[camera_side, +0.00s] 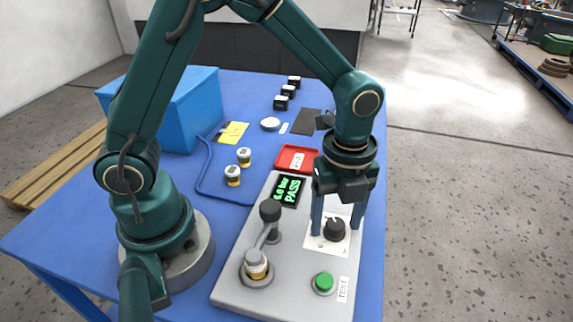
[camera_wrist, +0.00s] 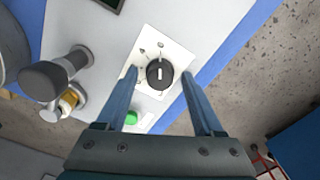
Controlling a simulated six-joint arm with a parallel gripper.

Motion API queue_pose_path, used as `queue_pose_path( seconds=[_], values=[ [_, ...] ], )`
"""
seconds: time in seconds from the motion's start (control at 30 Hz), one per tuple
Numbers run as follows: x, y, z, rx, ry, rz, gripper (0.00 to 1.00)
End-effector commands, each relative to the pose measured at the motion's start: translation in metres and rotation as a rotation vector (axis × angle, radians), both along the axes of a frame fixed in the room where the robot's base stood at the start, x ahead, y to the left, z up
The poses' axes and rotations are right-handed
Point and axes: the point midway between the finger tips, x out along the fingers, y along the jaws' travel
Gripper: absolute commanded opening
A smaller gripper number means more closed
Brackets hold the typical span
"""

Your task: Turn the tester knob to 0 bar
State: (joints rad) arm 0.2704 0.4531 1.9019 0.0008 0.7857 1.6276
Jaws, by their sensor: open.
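The tester knob (camera_side: 335,229) is black and round and sits on a white dial plate (camera_side: 316,243) on the grey tester panel. It also shows in the wrist view (camera_wrist: 159,74), with a pale pointer mark on its face. My gripper (camera_side: 337,222) points down over the knob, its two fingers open, one on each side of it. In the wrist view my gripper (camera_wrist: 162,72) has its fingers apart, with a gap to the knob. The tester display (camera_side: 288,190) reads "6.0 bar PASS" in green. The dial's scale is too small to read.
The tester panel (camera_side: 231,287) also carries a green button (camera_side: 324,282), a valve with a brass body (camera_side: 256,265) and a black-tipped lever (camera_side: 270,211). A red tray (camera_side: 283,160) lies behind the panel. A blue box (camera_side: 185,112) stands at the back left.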

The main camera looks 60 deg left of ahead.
Motion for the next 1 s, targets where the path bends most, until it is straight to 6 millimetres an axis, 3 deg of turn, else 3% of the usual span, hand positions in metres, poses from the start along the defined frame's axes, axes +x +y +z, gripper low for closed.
queue_pose_path(
  seconds=[0.17, 0.2, 0.37, 0.4, 0.77, 1.0],
  values=[
    [0.0, 0.0001, -0.0002, 0.0, 0.0, 0.0, 0.69],
    [0.0, 0.0001, -0.0002, 0.0, 0.0, 0.0, 0.65],
    [0.0001, 0.0001, 0.0, 0.0, 0.0, 0.0, 0.04],
    [0.0001, 0.0001, 0.0, 0.0, -0.001, 0.0, 0.0],
    [0.0002, -0.0001, 0.0002, 0.0, -0.001, 0.05, 0.0],
    [0.0002, -0.0002, 0.0003, -0.001, 0.0, 0.201, 0.0]
  ],
)
